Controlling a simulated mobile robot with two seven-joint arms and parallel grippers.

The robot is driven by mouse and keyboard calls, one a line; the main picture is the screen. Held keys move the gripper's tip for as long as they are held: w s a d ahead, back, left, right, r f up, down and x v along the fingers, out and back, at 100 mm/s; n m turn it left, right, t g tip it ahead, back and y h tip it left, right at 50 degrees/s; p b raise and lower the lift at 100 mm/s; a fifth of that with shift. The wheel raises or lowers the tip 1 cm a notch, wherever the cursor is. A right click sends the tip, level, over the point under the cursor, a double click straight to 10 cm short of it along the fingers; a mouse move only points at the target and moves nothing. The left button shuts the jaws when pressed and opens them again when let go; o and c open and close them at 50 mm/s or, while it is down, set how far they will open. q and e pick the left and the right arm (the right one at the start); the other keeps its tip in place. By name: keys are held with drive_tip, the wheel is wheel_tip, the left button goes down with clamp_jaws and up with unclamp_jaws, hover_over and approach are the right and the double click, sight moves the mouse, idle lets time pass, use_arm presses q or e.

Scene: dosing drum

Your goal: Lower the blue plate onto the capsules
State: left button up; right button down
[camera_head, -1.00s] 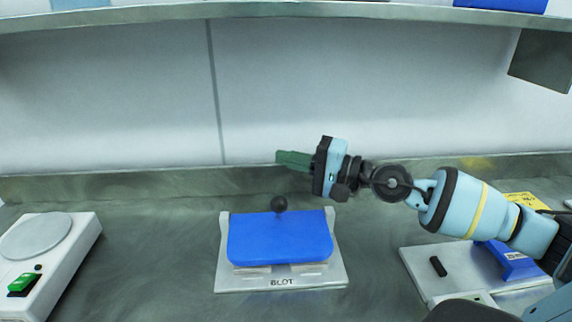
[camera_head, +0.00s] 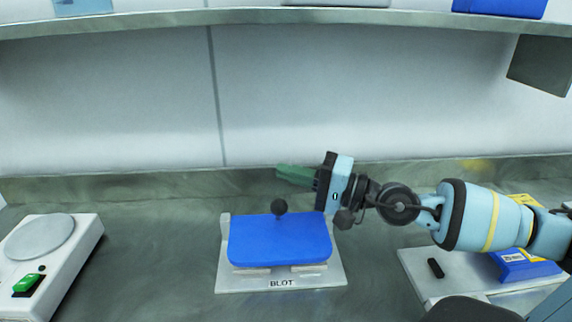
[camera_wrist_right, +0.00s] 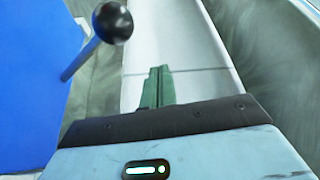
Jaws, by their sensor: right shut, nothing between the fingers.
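The blue plate (camera_head: 280,243) sits tilted on the grey stand marked BLOT (camera_head: 281,284), its near edge raised above the base on light supports. A black ball knob on a stem (camera_head: 279,206) stands on the plate. My right gripper (camera_head: 280,174) has green fingers shut with nothing between them, above and behind the plate's far right side. In the right wrist view the closed fingers (camera_wrist_right: 156,88) are to the right of the knob (camera_wrist_right: 113,22), apart from it. The blue plate (camera_wrist_right: 35,70) fills the left of that view. I see no capsules. My left gripper is not in view.
A white device with a round pan and green switch (camera_head: 50,255) stands at the left. A light tray with a blue block (camera_head: 522,264) and a small black piece (camera_head: 436,268) lies at the right under my right arm. A shelf (camera_head: 250,16) runs overhead.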

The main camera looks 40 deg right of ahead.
drive_tip(key=shift+s+a+f+n+t+y+b, duration=0.15)
drive_tip(key=shift+s+a+f+n+y+b, duration=0.2)
drive_tip(key=shift+s+n+b, duration=0.45)
drive_tip(key=shift+s+a+f+n+t+y+b, duration=0.1)
drive_tip(key=shift+s+a+f+n+y+b, duration=0.25)
drive_tip(key=shift+s+a+n+b, duration=0.35)
drive_tip(key=shift+s+a+f+n+t+y+b, duration=0.2)
drive_tip(key=shift+s+n+y+b, duration=0.3)
drive_tip(key=shift+n+b, duration=0.5)
drive_tip(key=shift+s+f, duration=0.1)
drive_tip(key=shift+f, duration=0.05)
drive_tip(key=shift+f, duration=0.1)
